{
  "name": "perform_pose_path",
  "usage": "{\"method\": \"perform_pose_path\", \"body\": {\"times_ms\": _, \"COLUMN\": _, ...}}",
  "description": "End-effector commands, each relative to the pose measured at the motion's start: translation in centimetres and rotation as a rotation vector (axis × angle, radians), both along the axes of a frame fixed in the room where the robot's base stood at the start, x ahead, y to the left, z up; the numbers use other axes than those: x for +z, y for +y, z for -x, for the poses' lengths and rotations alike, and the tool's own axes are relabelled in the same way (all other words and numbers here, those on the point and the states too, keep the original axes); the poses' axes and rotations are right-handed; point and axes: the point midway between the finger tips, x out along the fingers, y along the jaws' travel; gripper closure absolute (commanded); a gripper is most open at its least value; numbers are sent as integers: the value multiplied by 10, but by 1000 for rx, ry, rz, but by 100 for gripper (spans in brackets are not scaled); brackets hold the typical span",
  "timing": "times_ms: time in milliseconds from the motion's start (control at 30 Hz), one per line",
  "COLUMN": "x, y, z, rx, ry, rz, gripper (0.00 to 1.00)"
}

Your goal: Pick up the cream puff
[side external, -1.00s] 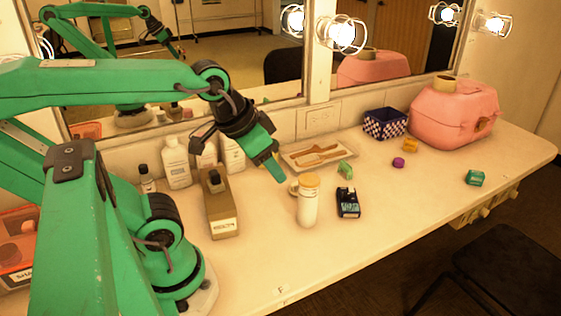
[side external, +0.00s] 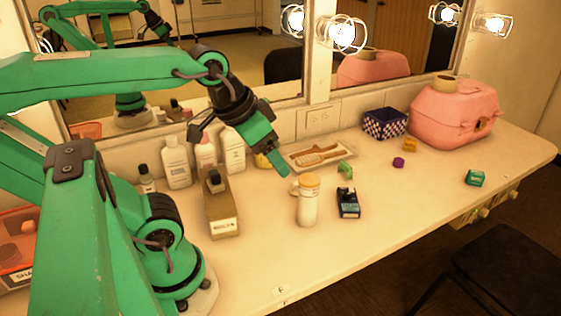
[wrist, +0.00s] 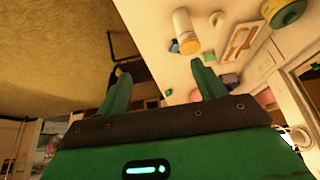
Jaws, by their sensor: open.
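A small cream-coloured thing (side external: 294,188) shows beside the yellow-capped white bottle (side external: 308,205), which hides part of it. It may be the cream puff, but I cannot tell its full shape. A pale thing (wrist: 216,18) also lies beside the bottle (wrist: 186,32) in the wrist view. My gripper (side external: 283,172) hangs above the table, just behind and above the bottle in the side view. In the wrist view my gripper (wrist: 160,70) is open with nothing between its fingers.

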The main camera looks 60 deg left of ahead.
Motion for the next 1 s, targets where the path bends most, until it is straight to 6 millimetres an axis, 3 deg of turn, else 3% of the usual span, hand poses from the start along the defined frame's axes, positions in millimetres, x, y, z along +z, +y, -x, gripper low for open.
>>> {"method": "perform_pose_path", "body": {"times_ms": 167, "x": 28, "y": 0, "z": -1, "rx": 0, "ry": -4, "rz": 0, "gripper": 31}}
{"method": "perform_pose_path", "body": {"times_ms": 467, "x": 42, "y": 15, "z": -25, "rx": -16, "ry": 67, "rz": -35, "gripper": 31}}
{"method": "perform_pose_path", "body": {"times_ms": 1000, "x": 61, "y": 80, "z": -106, "rx": -92, "ry": 273, "rz": -91, "gripper": 31}}
